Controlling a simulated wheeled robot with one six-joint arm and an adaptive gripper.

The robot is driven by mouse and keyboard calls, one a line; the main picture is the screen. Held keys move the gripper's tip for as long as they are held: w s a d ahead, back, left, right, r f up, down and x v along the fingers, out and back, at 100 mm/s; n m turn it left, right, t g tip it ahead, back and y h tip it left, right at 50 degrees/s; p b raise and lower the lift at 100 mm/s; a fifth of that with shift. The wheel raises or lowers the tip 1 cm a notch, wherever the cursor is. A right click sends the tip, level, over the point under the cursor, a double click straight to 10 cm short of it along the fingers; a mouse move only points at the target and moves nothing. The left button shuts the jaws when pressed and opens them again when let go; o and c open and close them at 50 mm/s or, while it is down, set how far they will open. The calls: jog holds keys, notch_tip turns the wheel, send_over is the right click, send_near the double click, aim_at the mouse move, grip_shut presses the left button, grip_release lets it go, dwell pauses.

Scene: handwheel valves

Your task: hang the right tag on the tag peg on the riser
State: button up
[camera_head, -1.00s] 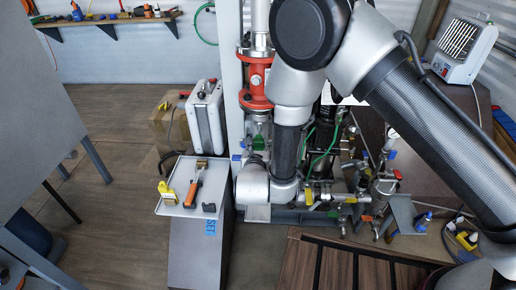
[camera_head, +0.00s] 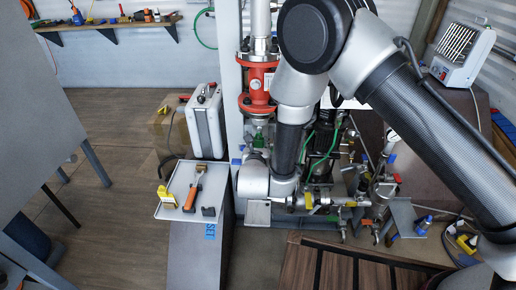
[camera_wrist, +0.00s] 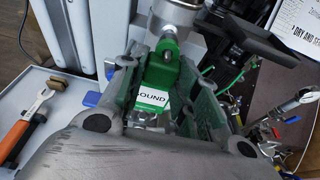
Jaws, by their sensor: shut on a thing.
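My gripper (camera_wrist: 160,78) has green-padded fingers that are shut on a green tag (camera_wrist: 158,70) in the wrist view. The tag's white label shows "OUND"; its first letters are hidden. The tag is in front of a silver pipe part of the riser (camera_wrist: 178,14). I cannot tell whether it touches the riser, and I cannot make out the peg. In the head view the riser (camera_head: 262,45) is a vertical pipe with a red fitting (camera_head: 259,82). My wrist is low in front of it. A yellow piece (camera_head: 167,197), perhaps another tag, is on the grey tray.
The grey tray (camera_head: 172,212) at left also holds an orange-handled tool (camera_head: 193,192) and a small dark block (camera_head: 208,211). A silver case (camera_head: 206,122) stands behind it. Open floor lies at left.

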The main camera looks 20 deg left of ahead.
jog(key=shift+w+a, duration=0.1)
jog(key=shift+w, duration=0.45)
jog(key=o, duration=1.1)
jog(key=v, duration=1.2)
